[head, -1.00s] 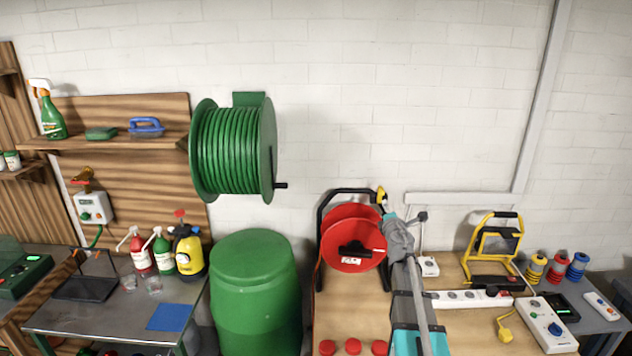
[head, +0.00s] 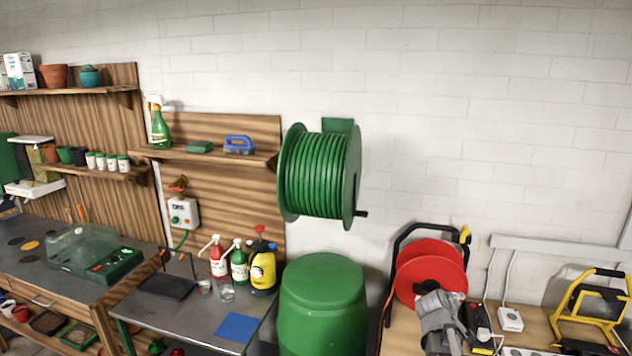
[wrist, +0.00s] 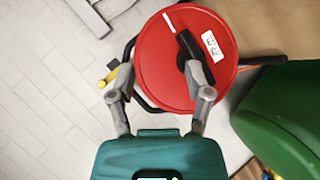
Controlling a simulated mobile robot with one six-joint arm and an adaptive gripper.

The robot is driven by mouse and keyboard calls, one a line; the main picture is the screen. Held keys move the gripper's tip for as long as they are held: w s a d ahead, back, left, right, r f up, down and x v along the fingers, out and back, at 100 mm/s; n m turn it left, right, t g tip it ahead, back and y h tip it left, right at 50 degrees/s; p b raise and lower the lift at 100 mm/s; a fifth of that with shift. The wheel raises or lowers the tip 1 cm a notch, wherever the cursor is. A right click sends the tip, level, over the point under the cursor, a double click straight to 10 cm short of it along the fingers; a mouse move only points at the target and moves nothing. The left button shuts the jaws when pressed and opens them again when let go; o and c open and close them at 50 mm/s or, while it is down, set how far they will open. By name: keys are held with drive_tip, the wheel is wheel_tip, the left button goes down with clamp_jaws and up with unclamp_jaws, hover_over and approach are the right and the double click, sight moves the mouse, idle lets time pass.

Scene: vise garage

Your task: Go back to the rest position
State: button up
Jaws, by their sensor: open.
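My gripper (wrist: 159,94) is open and empty in the wrist view, its two grey fingers spread apart. Beyond the fingers is a red cable reel (wrist: 160,68) with a black handle and a white label. In the head view the red reel (head: 428,262) stands in its black frame on the wooden bench, and the grey end of my arm is in front of its lower right part. The fingertips cannot be made out in the head view.
A green barrel (head: 322,310) stands left of the reel and also shows in the wrist view (wrist: 290,115). A green hose reel (head: 320,175) hangs on the wall above it. A yellow work lamp (head: 590,305) is on the right. The wall above the bench is clear.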

drive_tip(key=s+a+f+m+g+y, duration=0.2)
drive_tip(key=s+a+f+g+y, duration=0.2)
drive_tip(key=s+a, duration=0.4)
drive_tip(key=s+a+f+m+g+y, duration=0.2)
drive_tip(key=s+a+f+g+y, duration=0.2)
drive_tip(key=s+a, duration=0.5)
drive_tip(key=a+f, duration=0.1)
drive_tip(key=a, duration=0.3)
drive_tip(key=shift+s+a+f, duration=0.25)
drive_tip(key=shift+a, duration=0.05)
drive_tip(key=shift+c, duration=0.6)
